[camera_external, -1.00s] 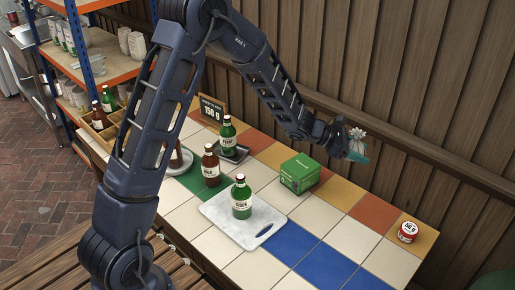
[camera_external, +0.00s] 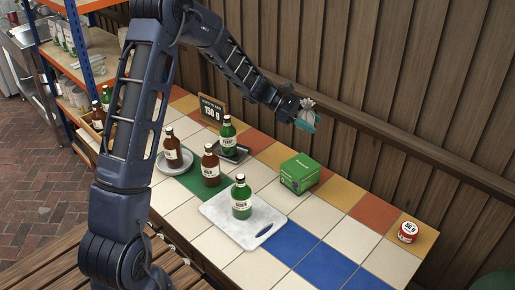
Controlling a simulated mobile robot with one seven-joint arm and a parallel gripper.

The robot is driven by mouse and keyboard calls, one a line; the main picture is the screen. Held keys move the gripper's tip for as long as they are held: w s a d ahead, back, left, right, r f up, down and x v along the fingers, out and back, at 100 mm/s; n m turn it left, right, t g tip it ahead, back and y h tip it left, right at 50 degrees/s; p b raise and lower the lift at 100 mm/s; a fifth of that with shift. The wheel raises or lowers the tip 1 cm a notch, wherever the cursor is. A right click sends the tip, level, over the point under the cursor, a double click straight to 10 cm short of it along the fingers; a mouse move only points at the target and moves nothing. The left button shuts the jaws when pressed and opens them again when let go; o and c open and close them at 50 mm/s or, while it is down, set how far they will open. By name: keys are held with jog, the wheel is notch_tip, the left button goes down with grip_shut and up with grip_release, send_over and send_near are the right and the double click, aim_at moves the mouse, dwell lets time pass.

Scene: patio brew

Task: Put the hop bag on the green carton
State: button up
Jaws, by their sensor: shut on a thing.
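The hop bag (camera_external: 308,105) is a small pale pouch with a gathered top. My gripper (camera_external: 305,122), with teal fingertips, is shut on it and holds it in the air near the wooden wall. The green carton (camera_external: 299,173) stands on the tiled table, below the gripper in the picture, with its top bare. The bag is apart from the carton. The fingers hide part of the bag.
A green bottle (camera_external: 241,197) stands on a white marble board (camera_external: 215,212). Brown bottles (camera_external: 211,165) and another green bottle (camera_external: 227,134) stand left of the carton. A sign (camera_external: 212,109) is at the back. A red-and-white tin (camera_external: 408,232) is at right. Tiles around the carton's right are clear.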

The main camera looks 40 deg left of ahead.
aim_at(306, 165)
notch_tip(306, 165, down, 16)
jog(key=shift+f, duration=0.15)
dwell(0.4)
jog(key=o, duration=1)
jog(key=shift+f, duration=0.1)
